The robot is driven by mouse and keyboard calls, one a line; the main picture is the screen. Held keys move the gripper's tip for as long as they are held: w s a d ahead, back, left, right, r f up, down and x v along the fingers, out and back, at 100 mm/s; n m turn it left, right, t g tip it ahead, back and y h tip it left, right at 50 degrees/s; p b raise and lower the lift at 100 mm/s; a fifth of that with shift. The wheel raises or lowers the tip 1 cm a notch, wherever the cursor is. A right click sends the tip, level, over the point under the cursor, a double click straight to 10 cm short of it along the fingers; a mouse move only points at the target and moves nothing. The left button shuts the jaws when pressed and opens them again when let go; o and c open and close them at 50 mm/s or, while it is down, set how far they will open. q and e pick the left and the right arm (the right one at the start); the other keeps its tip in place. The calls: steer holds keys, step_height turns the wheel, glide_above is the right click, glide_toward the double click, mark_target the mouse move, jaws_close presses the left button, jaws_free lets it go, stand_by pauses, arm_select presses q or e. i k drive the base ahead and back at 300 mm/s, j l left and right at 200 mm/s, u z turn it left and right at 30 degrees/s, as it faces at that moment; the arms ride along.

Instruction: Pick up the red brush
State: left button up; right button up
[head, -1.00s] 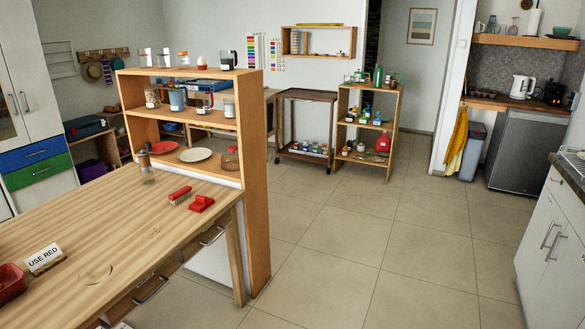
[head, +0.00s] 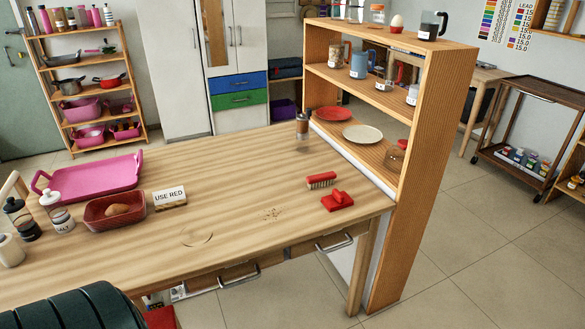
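A red brush (head: 321,180) with pale bristles lies on the wooden table (head: 235,225), near its right end by the shelf unit. A second red item (head: 338,201), a flat block with a raised grip, lies just in front of it; I cannot tell exactly what it is. A white sign reading "USE RED" (head: 170,197) stands on the table to the left. Neither of my grippers is in view.
A wooden shelf unit (head: 425,150) with plates, mugs and jars stands against the table's right end. A pink tray (head: 95,178), a red dish (head: 115,212) and shakers crowd the table's left. A dark rounded object (head: 75,308) is at bottom left.

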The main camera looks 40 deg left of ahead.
mark_target(327, 178)
steer(key=i+j+u, duration=0.2)
steer(key=i, duration=0.3)
steer(key=i+j+u, duration=0.25)
steer(key=i, duration=0.25)
steer(key=i+j, duration=0.25)
steer(key=i+z, duration=0.05)
steer(key=i, duration=0.05)
